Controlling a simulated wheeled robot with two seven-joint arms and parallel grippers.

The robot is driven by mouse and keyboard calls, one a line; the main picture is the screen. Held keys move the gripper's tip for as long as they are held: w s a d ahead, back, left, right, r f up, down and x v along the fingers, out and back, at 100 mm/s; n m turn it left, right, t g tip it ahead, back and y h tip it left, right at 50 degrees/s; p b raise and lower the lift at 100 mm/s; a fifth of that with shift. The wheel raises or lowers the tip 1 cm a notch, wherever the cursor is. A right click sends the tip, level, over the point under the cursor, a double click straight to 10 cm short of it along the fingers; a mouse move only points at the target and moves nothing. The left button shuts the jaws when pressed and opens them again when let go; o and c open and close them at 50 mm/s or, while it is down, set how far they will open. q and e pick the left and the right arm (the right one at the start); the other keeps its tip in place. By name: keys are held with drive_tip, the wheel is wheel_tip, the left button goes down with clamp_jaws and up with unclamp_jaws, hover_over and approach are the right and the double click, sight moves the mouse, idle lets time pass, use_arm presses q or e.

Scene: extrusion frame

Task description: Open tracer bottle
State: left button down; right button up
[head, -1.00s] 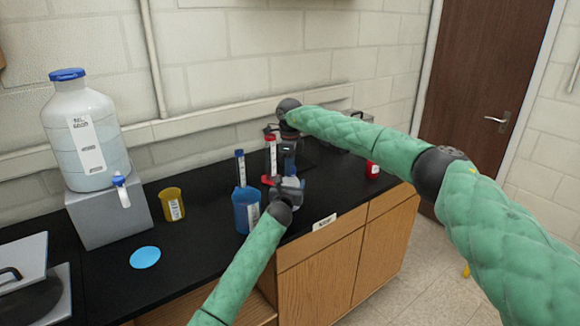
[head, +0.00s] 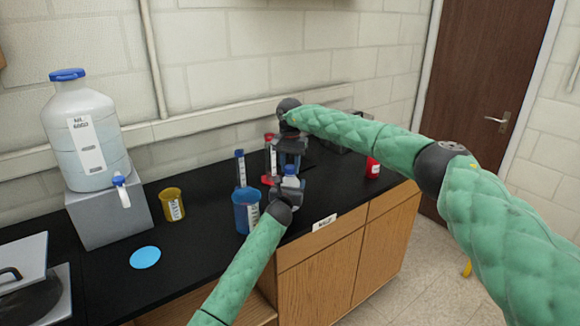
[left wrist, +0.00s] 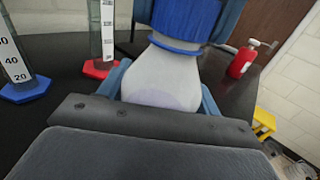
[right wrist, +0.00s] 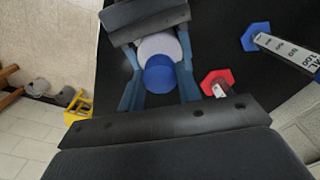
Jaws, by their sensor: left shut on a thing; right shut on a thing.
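The tracer bottle is a small white bottle (left wrist: 160,82) with a blue cap (right wrist: 160,76). My left gripper (head: 289,184) is shut on the bottle's body and holds it upright near the bench's front edge. My right gripper (head: 290,160) comes from above, and its fingers (right wrist: 160,88) lie on both sides of the cap, shut on it. The left wrist view shows the cap (left wrist: 180,42) at the bottle's neck, with the right gripper over its top. No gap between cap and bottle can be made out.
Close to the left are a blue beaker (head: 246,210), a blue-based cylinder (head: 240,168) and a red-based cylinder (left wrist: 103,68). A red bottle (head: 373,167) stands right. A yellow beaker (head: 172,204), blue disc (head: 145,257) and big carboy (head: 85,135) are left.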

drive_tip(key=shift+w+d+n, duration=0.1)
drive_tip(key=shift+n, duration=1)
drive_tip(key=o, duration=1.1)
drive_tip(key=shift+r, duration=0.1)
